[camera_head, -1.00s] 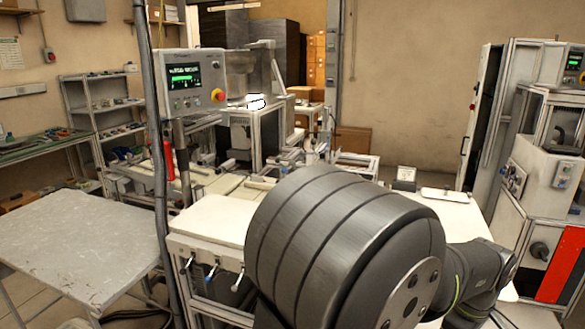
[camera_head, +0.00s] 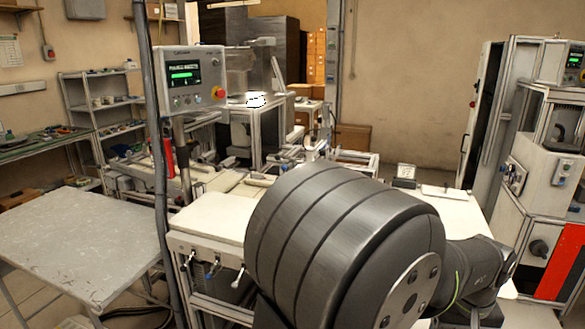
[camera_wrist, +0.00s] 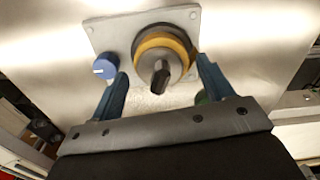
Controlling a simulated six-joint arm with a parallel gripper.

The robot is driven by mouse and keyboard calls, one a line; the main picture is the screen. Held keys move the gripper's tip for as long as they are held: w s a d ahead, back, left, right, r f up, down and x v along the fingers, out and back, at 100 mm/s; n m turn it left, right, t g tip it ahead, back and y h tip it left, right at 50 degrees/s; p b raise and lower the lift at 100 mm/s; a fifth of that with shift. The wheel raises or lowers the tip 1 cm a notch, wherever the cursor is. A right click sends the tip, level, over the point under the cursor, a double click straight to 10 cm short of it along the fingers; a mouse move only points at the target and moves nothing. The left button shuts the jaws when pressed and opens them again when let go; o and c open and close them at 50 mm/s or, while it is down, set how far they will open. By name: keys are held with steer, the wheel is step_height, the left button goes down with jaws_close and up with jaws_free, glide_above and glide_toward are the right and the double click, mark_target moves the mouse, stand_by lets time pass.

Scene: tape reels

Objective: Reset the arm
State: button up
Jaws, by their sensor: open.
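My gripper (camera_wrist: 162,72) shows in the wrist view with two blue fingers spread apart and nothing held between them. Beyond and between the fingers is a dark rotary handle (camera_wrist: 160,74) with a yellow ring (camera_wrist: 172,42) on a grey mounting plate. I cannot tell how far the fingertips are from it. A small green part shows by the right finger, mostly hidden. In the head view my large grey arm joint fills the lower middle, and the gripper is hidden.
A pale workbench (camera_head: 205,222) lies around my arm, with several levers on its front. A control panel (camera_head: 190,80) with a red button stands behind. A grey table (camera_head: 75,240) is at left with a bare top. A machine cabinet (camera_head: 545,165) stands close on the right.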

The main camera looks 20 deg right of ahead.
steer(key=m, duration=0.2)
steer(key=shift+m, duration=0.3)
steer(key=shift+r+m, duration=0.25)
steer(key=shift+m, duration=0.05)
step_height(320, 180, up, 15)
steer(key=shift+f, duration=0.15)
step_height(320, 180, down, 15)
steer(key=m+h, duration=0.1)
steer(key=m, duration=0.2)
steer(key=shift+f+t+h, duration=0.1)
steer(key=shift+t+h, duration=0.2)
stand_by(0.4)
steer(key=shift+c, duration=0.3)
